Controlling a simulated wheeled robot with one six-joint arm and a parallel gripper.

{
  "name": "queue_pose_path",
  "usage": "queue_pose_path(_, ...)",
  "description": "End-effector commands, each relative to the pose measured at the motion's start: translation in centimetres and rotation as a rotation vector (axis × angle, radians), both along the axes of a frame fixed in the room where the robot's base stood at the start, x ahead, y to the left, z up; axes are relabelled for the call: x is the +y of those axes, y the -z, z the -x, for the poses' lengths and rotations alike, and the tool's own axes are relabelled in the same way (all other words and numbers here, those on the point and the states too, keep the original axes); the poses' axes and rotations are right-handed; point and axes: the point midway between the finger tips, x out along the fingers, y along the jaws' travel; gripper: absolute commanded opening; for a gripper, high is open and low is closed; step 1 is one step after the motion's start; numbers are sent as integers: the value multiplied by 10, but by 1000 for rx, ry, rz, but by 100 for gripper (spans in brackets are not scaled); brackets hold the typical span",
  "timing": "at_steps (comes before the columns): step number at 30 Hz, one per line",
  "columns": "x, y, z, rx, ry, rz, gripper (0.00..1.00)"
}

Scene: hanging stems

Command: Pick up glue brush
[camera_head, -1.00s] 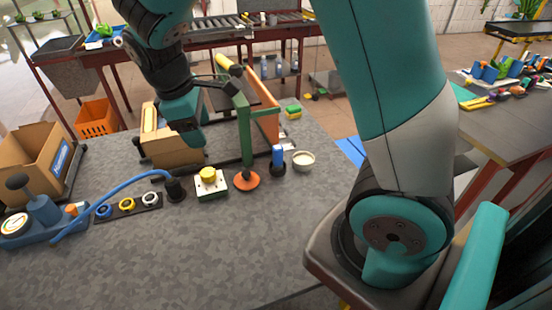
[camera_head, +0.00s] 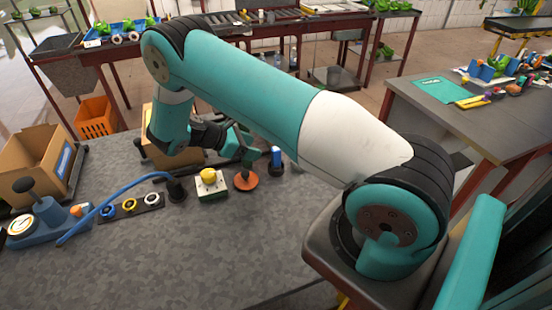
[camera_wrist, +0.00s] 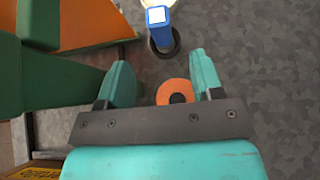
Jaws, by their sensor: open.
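An upright blue piece with a pale square top and a dark round base, which may be the glue brush (camera_head: 277,156), stands on the grey table. In the wrist view the blue piece (camera_wrist: 161,27) is at top centre, beyond the fingertips. My gripper (camera_wrist: 160,62) is open, with nothing between its two teal fingers. In the head view my gripper is partly hidden by my arm, just left of the blue piece. An orange disc with a dark centre (camera_head: 246,182) lies on the table below my gripper; it shows between the fingers in the wrist view.
A green beam (camera_wrist: 50,88) and an orange panel (camera_wrist: 95,22) stand close to the left of my gripper. A white block with a yellow knob (camera_head: 209,182) stands left of the disc. A cardboard box (camera_head: 35,165) is far left. The front of the table is clear.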

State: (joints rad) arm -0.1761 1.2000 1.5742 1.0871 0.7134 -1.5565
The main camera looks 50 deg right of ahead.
Motion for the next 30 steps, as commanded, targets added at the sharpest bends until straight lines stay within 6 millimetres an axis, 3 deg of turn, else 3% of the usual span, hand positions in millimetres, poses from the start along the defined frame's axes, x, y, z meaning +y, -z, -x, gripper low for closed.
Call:
queue_pose_path(3,-18,10,10,4,4,0,61)
queue_pose_path(11,-34,24,17,1,2,-1,61)
queue_pose_path(21,-70,51,34,0,2,-1,61)
queue_pose_path(30,-74,56,36,-2,1,-1,61)
